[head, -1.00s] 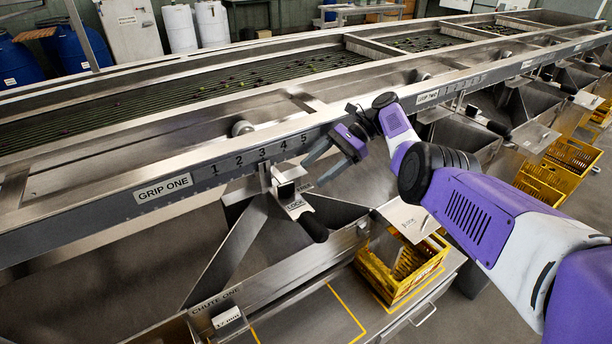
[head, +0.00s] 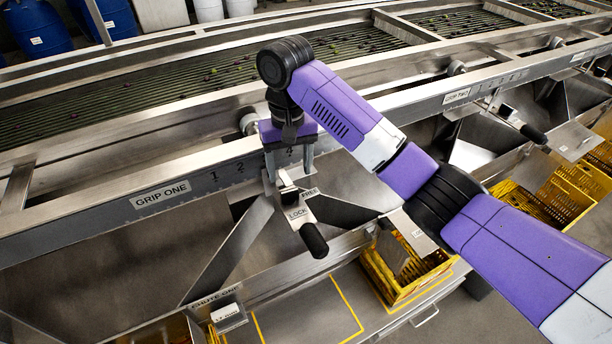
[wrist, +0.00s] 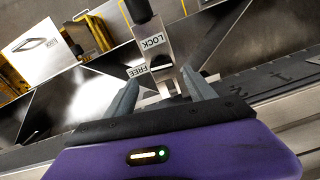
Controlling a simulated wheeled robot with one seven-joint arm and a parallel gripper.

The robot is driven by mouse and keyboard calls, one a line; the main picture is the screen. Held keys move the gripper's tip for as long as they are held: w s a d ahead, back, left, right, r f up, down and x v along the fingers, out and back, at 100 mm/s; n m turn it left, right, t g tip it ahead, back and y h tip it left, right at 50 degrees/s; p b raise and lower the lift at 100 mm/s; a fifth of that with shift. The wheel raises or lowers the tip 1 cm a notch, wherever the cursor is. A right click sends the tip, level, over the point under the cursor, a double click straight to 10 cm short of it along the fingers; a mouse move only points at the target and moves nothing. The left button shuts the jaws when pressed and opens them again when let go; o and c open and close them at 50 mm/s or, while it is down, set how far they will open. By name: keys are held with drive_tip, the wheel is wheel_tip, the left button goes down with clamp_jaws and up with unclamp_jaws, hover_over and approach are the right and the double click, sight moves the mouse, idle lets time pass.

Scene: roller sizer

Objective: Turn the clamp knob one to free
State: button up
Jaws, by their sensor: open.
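The grip one clamp is a metal bracket under the rail, with a pale plate lettered LOCK and FREE (head: 300,212) and a black handle (head: 314,240) sticking out toward the lower right. In the wrist view, the handle (wrist: 138,10) is at the top, beyond the LOCK lettering, and FREE is nearer me. My gripper (head: 289,174) points down over the clamp's upper end, its fingers apart and nothing held. In the wrist view, the metal clamp piece (wrist: 166,84) shows between the fingertips (wrist: 160,78); whether they touch it I cannot tell.
The rail with the GRIP ONE label (head: 160,195) and a number scale runs just behind my gripper. Chute one (head: 215,300) is below left. A yellow crate (head: 405,280) stands below right. A second clamp handle (head: 533,134) sits farther right.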

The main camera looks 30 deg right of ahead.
sight(289, 191)
drive_tip(key=shift+s+a+f, duration=0.1)
drive_tip(key=shift+a, duration=0.2)
drive_tip(key=shift+f, duration=3.85)
